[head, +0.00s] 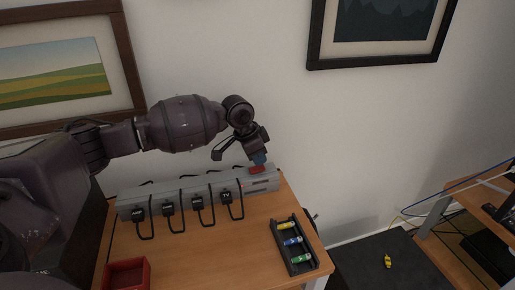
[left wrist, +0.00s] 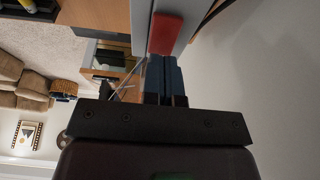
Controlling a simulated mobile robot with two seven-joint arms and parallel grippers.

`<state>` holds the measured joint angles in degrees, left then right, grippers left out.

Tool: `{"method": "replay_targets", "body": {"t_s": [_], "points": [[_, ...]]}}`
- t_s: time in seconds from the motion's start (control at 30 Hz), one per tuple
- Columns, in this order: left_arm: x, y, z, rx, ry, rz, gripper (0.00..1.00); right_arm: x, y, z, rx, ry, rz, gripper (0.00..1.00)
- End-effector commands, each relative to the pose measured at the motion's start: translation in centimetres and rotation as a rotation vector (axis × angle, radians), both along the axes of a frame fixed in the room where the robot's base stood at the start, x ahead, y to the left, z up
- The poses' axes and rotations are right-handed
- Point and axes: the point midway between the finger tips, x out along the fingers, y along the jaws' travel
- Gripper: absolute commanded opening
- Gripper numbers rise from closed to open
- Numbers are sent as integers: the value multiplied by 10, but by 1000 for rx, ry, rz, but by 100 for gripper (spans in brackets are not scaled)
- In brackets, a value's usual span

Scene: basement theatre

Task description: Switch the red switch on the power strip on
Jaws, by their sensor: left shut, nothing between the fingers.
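The grey power strip (head: 189,196) lies along the back of the wooden table, with several black plugs in it. Its red switch (head: 257,170) is at the right end, and it also shows in the left wrist view (left wrist: 165,34). My left gripper (head: 260,161) is shut and empty, its blue fingertips right at the red switch; I cannot tell for sure whether they touch it. In the left wrist view the shut fingers (left wrist: 166,66) point at the switch's near edge. Whether the switch is on or off cannot be told. My right gripper is not in view.
A black tray (head: 289,263) with several batteries is at the table's right edge. A red box (head: 127,274) stands at the front left. Bare tabletop (head: 205,258) lies between them. The wall is close behind the strip.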

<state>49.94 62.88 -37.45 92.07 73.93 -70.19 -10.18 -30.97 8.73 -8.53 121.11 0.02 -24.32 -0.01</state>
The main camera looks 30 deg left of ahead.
Motion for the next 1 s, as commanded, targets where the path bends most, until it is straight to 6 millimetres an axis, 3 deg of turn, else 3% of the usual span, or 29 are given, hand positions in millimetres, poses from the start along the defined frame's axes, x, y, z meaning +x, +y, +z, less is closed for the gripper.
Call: {"method": "replay_targets", "body": {"t_s": [0.57,0.9,1.0], "points": [[2,-2,-8,4,4,-1,0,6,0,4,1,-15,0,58],[8,-9,-14,148,163,-2,0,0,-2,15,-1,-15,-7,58],[7,-7,-21,144,164,-2,0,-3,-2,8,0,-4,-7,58]]}}
